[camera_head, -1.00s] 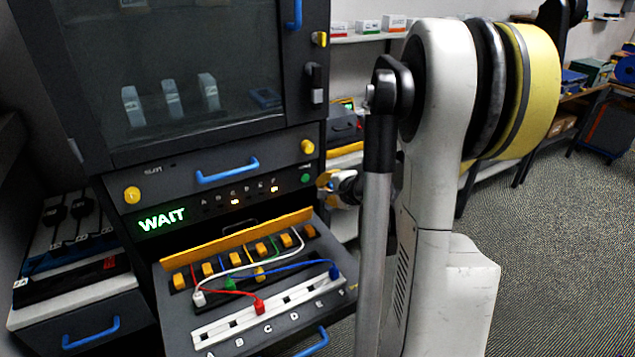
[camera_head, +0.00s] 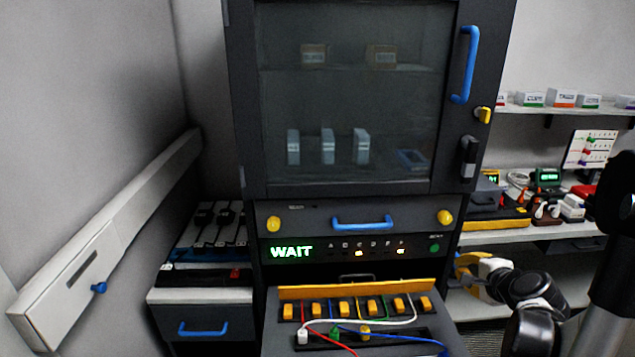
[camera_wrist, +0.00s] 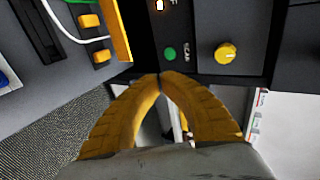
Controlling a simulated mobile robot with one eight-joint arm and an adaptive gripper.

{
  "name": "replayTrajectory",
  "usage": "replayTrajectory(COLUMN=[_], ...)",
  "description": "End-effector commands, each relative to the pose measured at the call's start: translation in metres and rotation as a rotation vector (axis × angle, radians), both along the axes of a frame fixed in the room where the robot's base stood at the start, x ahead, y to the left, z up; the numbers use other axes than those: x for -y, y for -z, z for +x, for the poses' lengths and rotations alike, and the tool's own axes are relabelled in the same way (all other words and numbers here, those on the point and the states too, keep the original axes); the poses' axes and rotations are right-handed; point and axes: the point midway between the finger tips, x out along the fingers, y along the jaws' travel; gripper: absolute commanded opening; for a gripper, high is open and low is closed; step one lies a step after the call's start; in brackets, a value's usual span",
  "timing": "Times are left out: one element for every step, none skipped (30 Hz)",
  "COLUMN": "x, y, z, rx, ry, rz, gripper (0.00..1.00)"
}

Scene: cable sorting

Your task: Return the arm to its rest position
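My gripper (camera_head: 468,268) is at the right side of the dark cabinet (camera_head: 244,150) in the head view, close to the front panel's right edge. In the wrist view its two yellow fingers (camera_wrist: 162,76) meet at the tips, with nothing seen between them. The tips point toward the panel just below the green SCAN button (camera_wrist: 169,54); I cannot tell whether they touch it. In the head view my arm runs off to the lower right, and most of it is outside the picture.
The display (camera_head: 291,252) reads WAIT. Below it, a pulled-out tray holds yellow-orange connectors (camera_head: 345,309) and coloured cables. A yellow knob (camera_wrist: 226,54) is beside the button. Shelves with boxes (camera_head: 563,98) stand at the right. A white rail (camera_head: 120,225) runs along the left wall.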

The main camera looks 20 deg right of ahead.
Motion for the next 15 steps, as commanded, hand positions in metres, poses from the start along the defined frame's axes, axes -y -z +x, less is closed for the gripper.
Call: replayTrajectory(x=[-0.002,-0.004,-0.011,-0.019,-0.029,-0.045,-0.06,-0.077,-0.101,-0.121,-0.14,-0.163,-0.181,-0.197,-0.218], y=[0.0,-0.001,-0.003,-0.005,-0.008,-0.012,-0.016,-0.02,-0.025,-0.028,-0.032,-0.037,-0.04,-0.042,-0.045], z=[0.001,0.001,0.003,0.005,0.007,0.009,0.011,0.012,0.012,0.01,0.007,0.002,-0.003,-0.009,-0.018], rx=[-0.003,-0.006,-0.016,-0.027,-0.043,-0.069,-0.091,-0.114,-0.15,-0.178,-0.205,-0.239,-0.263,-0.286,-0.314], ry=[-0.004,-0.012,-0.03,-0.05,-0.077,-0.123,-0.165,-0.212,-0.284,-0.34,-0.399,-0.477,-0.535,-0.592,-0.668], rz=[-0.003,-0.007,-0.019,-0.033,-0.053,-0.086,-0.118,-0.154,-0.21,-0.255,-0.302,-0.368,-0.417,-0.467,-0.536], gripper=[0.0,0.0,0.0,0.0,0.0,0.0,0.0,0.0,0.0,0.0,0.0,0.0,0.0,0.0,0.0])
